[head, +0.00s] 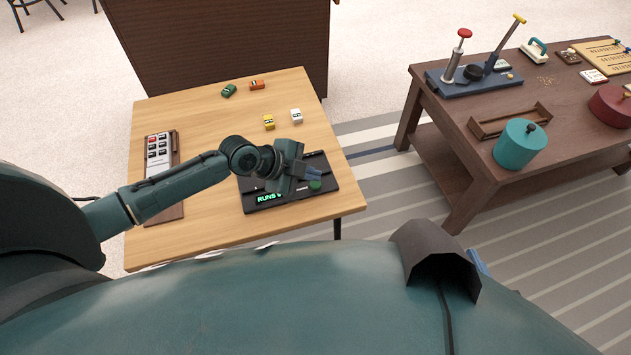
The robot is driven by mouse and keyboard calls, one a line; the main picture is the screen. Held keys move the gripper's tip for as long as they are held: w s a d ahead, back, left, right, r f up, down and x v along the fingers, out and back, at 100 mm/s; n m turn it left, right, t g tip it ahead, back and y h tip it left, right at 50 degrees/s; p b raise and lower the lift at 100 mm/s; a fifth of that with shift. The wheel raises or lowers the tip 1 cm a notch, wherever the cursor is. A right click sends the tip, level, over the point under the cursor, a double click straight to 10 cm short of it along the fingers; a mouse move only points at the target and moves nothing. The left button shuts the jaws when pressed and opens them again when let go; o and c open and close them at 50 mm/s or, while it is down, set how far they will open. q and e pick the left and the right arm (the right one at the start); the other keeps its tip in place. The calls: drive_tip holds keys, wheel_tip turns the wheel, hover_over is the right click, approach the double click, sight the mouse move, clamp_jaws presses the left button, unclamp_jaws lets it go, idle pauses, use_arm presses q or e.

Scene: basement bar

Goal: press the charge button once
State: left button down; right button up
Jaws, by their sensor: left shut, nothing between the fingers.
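A black device (292,200) with a lit green display reading "RUNS" and a partly covered digit lies on the light wooden table. A round green button (315,185) shows near its right side; I cannot read a label on it. My left gripper (314,174) is shut and empty, with its blue fingertips just above or at the button's far edge. I cannot tell whether they touch it. The gripper and wrist hide the device's middle. Of my right gripper, only a small blue part (478,262) seems to show behind my dark arm housing.
A keypad panel (158,150) on a brown board lies at the table's left. Small green (229,91), orange (257,85), yellow (268,122) and white (296,116) toy cars stand farther back. A dark wooden table (455,143) with several items stands right.

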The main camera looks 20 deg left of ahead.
sight(311, 185)
use_arm(q)
drive_tip(key=shift+f, duration=0.15)
idle(0.8)
drive_tip(key=shift+f+b, duration=0.3)
drive_tip(key=shift+b, duration=0.15)
drive_tip(key=shift+f+b, duration=0.4)
drive_tip(key=shift+b, duration=0.05)
idle(0.3)
drive_tip(key=shift+r, duration=0.1)
drive_tip(key=shift+r+p, duration=0.7)
drive_tip(key=shift+r, duration=0.05)
wheel_tip(311, 185, up, 5)
drive_tip(key=p, duration=0.4)
idle(0.8)
